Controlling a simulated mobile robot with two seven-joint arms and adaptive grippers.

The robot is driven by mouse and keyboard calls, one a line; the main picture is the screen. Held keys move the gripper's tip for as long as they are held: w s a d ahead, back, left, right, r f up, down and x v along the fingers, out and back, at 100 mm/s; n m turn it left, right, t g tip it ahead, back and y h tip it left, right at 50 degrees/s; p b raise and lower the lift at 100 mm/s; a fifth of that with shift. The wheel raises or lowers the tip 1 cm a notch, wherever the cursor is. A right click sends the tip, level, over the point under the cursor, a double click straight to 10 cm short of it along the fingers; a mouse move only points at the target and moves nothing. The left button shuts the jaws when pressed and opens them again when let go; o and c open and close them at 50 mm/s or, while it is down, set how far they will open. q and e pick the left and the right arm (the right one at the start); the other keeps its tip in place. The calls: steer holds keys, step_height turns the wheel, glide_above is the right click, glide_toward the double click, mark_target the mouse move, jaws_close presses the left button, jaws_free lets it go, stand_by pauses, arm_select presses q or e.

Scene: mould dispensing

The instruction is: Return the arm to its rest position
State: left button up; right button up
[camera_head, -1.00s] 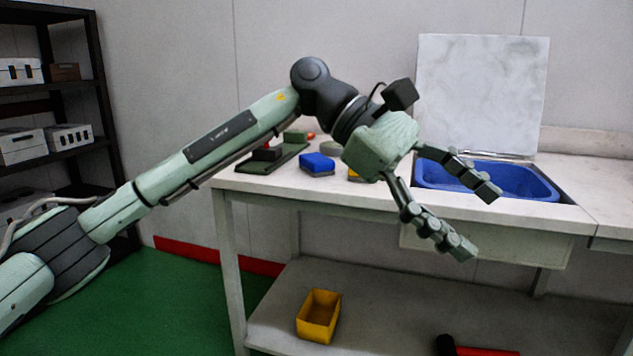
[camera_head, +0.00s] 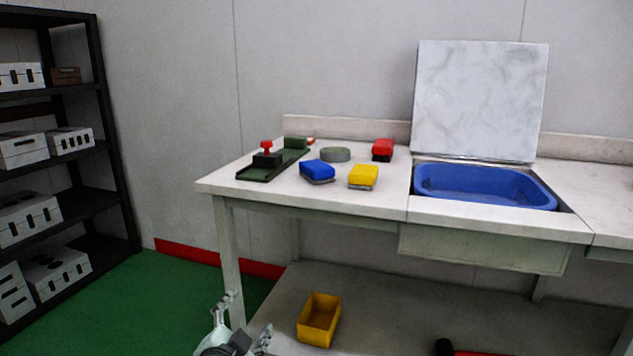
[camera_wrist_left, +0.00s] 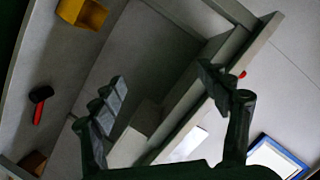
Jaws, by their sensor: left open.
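My left gripper (camera_head: 247,318) is low at the bottom edge of the head view, in front of the bench and left of the yellow bin on the lower shelf. Its fingers are spread with nothing between them. In the left wrist view its two fingers (camera_wrist_left: 162,82) are wide apart and empty, with the bench structure behind them. Most of the left arm is out of the head view. My right gripper is in neither view.
A yellow bin (camera_head: 319,319) is on the lower shelf. A dark rack (camera_head: 110,130) stands left.

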arm_select(q)
steer(key=s+a+f+n+g+y, duration=0.1)
steer(key=s+a+f+n+g, duration=0.2)
steer(key=s+f, duration=0.35)
steer(key=s+a+f+n+g+y, duration=0.1)
steer(key=s+a+f+n+g, duration=0.15)
steer(key=s+a+f, duration=0.45)
steer(key=s+a+f+n+g, duration=0.1)
steer(key=s+f+g, duration=0.2)
steer(key=s+f, duration=0.2)
steer(key=s+a+f+n+g+y, duration=0.1)
steer(key=s+f, duration=0.4)
steer(key=s, duration=0.6)
steer(key=shift+s+a+n+g+p, duration=0.25)
steer(key=shift+a+n+g+p, duration=0.15)
steer(key=shift+g, duration=0.75)
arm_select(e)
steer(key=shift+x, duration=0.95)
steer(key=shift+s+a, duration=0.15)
